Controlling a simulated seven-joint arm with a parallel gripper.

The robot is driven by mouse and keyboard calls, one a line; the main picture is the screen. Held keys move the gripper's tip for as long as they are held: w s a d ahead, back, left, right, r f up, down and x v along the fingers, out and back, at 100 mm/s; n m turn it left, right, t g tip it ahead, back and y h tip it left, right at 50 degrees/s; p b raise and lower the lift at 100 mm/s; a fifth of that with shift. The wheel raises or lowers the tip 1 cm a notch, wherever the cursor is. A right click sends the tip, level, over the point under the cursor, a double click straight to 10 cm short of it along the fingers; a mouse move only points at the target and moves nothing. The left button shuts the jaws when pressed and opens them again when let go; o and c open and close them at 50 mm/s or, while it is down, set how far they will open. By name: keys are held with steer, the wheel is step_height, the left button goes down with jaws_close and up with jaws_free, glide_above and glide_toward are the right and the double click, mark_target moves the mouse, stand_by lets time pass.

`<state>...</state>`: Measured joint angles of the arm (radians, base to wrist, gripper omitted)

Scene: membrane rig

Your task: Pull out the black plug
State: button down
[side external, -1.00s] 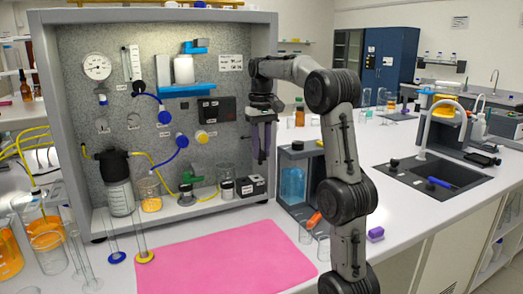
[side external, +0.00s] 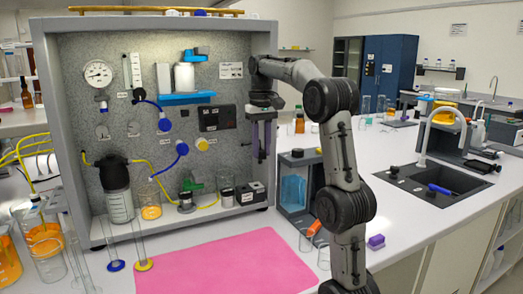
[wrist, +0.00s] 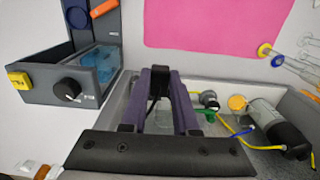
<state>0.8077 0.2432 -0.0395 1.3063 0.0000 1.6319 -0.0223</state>
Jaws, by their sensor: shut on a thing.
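My gripper (side external: 261,157) is at the right side of the grey panel rig, its purple fingers pointing down above the small black box on the rig's floor. In the wrist view my gripper (wrist: 159,70) is shut on a small black piece that looks like the black plug (wrist: 158,83), between the fingers. The plug is too small and covered to make out in the side view. The small black box (side external: 250,194) with a light knob stands below the fingers. I cannot tell whether the plug touches anything beneath it.
The grey rig (side external: 264,60) has a side wall close to my gripper. A blue-windowed tank (side external: 293,190) stands just right of it. A pink mat (side external: 225,265) lies clear in front. Bottles, a green-handled valve (side external: 190,184) and yellow tubing line the rig's floor.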

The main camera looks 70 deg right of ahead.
steer(key=shift+r, duration=0.25)
stand_by(0.5)
